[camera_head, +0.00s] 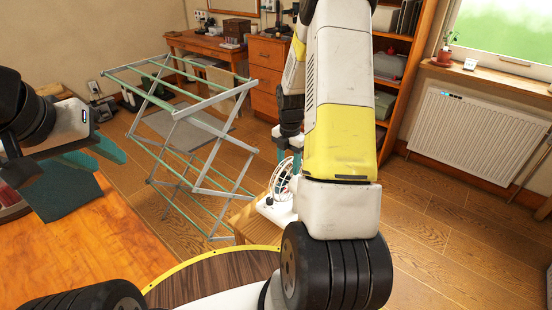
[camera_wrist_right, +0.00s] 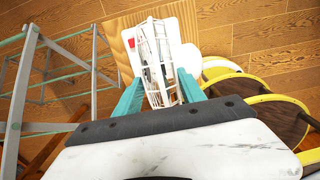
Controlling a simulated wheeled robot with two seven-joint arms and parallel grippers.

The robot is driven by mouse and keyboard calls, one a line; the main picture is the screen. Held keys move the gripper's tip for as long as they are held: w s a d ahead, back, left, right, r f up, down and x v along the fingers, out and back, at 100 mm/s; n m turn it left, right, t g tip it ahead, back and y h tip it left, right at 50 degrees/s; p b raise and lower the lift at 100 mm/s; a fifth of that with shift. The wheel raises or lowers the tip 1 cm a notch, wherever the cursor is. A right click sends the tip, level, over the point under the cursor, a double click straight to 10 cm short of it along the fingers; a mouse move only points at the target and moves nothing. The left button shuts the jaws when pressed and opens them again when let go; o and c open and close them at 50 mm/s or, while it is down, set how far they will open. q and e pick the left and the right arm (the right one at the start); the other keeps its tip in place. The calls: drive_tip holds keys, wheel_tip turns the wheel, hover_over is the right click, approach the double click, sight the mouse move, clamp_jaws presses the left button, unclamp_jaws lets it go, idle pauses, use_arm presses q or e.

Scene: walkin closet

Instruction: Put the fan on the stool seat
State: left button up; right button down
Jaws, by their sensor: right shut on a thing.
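The fan is white with a wire cage (camera_head: 281,180) and a flat white base (camera_head: 273,212); it also shows in the right wrist view (camera_wrist_right: 153,50). My right gripper (camera_head: 290,163) is shut on the fan's cage, with a teal finger on each side (camera_wrist_right: 160,93). The pale wooden stool seat (camera_head: 252,228) lies under the fan and also shows in the right wrist view (camera_wrist_right: 112,35). The base overlaps the seat; I cannot tell whether it touches. My arm hides part of the stool. My left gripper (camera_head: 93,157) seems open and empty at the left.
A metal drying rack (camera_head: 190,130) stands left of the stool. A desk (camera_head: 205,42), drawers (camera_head: 268,70) and a radiator (camera_head: 475,135) are behind. Floor at right is free.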

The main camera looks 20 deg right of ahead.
drive_tip(key=shift+w+d, duration=0.1)
drive_tip(key=shift+w, duration=0.4)
drive_tip(key=shift+f, duration=1.85)
drive_tip(key=c, duration=0.7)
unclamp_jaws()
